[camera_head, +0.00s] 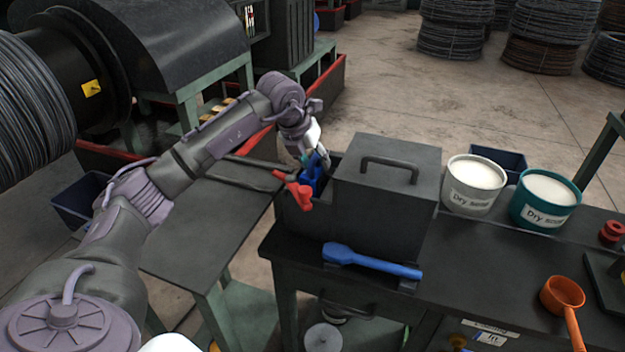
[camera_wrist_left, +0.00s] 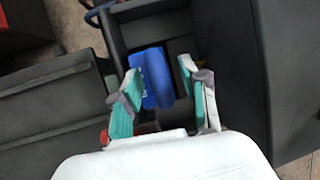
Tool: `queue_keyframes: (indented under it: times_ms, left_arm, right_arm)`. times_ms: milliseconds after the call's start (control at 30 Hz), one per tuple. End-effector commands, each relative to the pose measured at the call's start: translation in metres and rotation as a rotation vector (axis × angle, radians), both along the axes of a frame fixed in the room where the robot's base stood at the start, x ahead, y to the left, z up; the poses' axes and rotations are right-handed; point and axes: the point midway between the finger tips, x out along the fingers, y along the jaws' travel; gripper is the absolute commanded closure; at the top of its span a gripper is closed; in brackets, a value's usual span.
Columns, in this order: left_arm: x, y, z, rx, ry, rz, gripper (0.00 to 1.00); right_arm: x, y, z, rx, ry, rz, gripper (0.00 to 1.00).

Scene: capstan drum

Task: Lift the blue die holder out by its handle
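The blue die holder (camera_head: 312,182) sits in the open left part of a dark box (camera_head: 376,222). In the left wrist view its raised blue handle (camera_wrist_left: 157,76) stands between my left fingers. My left gripper (camera_head: 317,160) reaches down over this opening. Its teal-padded fingers (camera_wrist_left: 160,88) are apart, one on each side of the handle, and a gap shows at least on the right side. Whether the left finger touches the blue part is unclear. The lower part of the holder is hidden inside the box. My right gripper is not in view.
A red lever (camera_head: 298,190) is at the box's left wall. A grey lid with a handle (camera_head: 389,166) covers the box's right part. A blue scoop (camera_head: 372,262) lies in front. Two tubs (camera_head: 473,184) and an orange ladle (camera_head: 562,293) stand to the right.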

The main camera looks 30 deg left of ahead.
Motion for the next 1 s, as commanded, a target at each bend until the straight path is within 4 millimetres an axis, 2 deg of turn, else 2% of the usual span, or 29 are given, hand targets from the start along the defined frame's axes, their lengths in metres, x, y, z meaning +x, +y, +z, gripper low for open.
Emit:
queue_keyframes:
  times_ms: [33, 233, 733, 867, 1000]
  left_arm:
    - [0.0, 0.0, 0.0, 0.0, 0.0, 0.0, 0.68]
    - [0.0, 0.0, 0.0, 0.0, 0.0, 0.0, 1.0]
    - [0.002, 0.0, 0.009, -0.002, -0.012, -0.001, 1.0]
    - [0.003, -0.001, 0.026, -0.003, -0.018, -0.001, 1.0]
    - [0.002, 0.0, 0.051, -0.004, -0.018, 0.0, 1.0]
  right_arm:
    - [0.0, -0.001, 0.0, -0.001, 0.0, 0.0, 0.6]
    - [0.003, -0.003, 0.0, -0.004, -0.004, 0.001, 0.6]
    - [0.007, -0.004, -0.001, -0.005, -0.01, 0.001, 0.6]
    - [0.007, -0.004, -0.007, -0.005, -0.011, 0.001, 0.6]
    - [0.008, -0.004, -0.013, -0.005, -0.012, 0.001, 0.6]
